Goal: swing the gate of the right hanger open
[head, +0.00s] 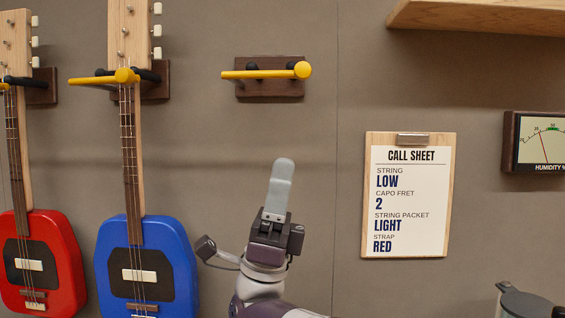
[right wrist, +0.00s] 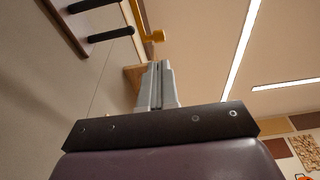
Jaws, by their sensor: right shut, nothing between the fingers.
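The right hanger (head: 270,88) is a dark wood block on the wall with black pegs and holds no instrument. Its yellow gate (head: 262,73) lies level across the front of the pegs, with a round knob at the right end. The gate also shows at the top of the right wrist view (right wrist: 158,36), near the black pegs (right wrist: 110,35). My right gripper (head: 282,165) points up, below the hanger and apart from the gate in the head view. Its grey fingers are together and empty; they also show in the right wrist view (right wrist: 157,66). My left gripper is out of view.
A blue guitar (head: 178,245) and a red guitar (head: 65,240) hang to the left on hangers with yellow gates. A call sheet clipboard (head: 448,200) and a humidity meter (head: 510,140) are on the right wall. A wooden shelf (head: 480,15) juts out top right.

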